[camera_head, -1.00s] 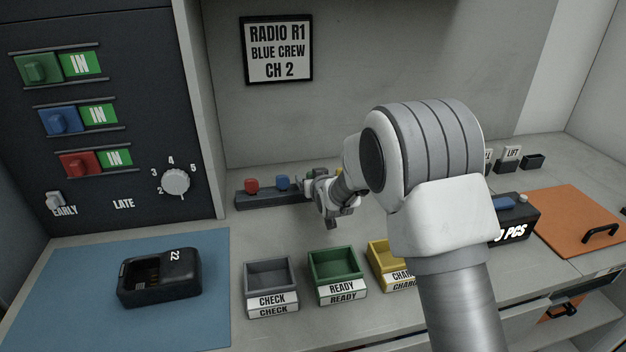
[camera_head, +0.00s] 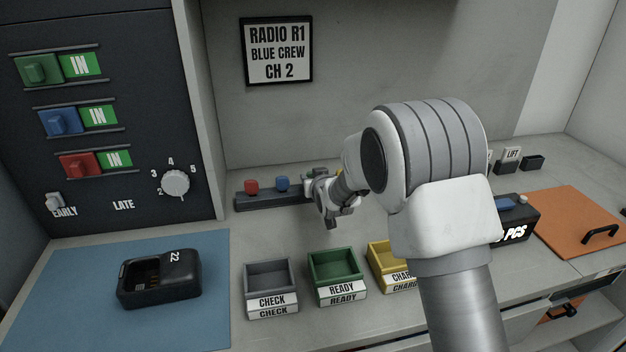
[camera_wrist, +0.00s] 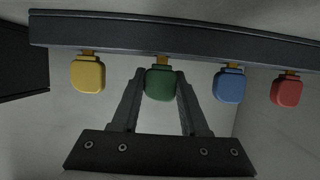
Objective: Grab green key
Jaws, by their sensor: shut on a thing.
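The green key (camera_wrist: 160,84) sits in the dark key rack (camera_wrist: 190,38) between the yellow key (camera_wrist: 88,75) and the blue key (camera_wrist: 229,86) in the wrist view. My gripper (camera_wrist: 160,86) is shut on the green key, one finger on each side of its head. The key's stem still meets the rack. The red key (camera_wrist: 287,92) is at the right end. In the head view, the rack (camera_head: 243,204) stands against the back wall with the red key (camera_head: 251,186) and blue key (camera_head: 282,184) visible. My gripper mostly hides the green key there.
Grey CHECK (camera_head: 271,275), green READY (camera_head: 336,268) and yellow CHARGE (camera_head: 380,258) bins stand in front of the rack. A black charger (camera_head: 160,280) lies on the blue mat (camera_head: 80,300). An orange board (camera_head: 572,220) lies at right.

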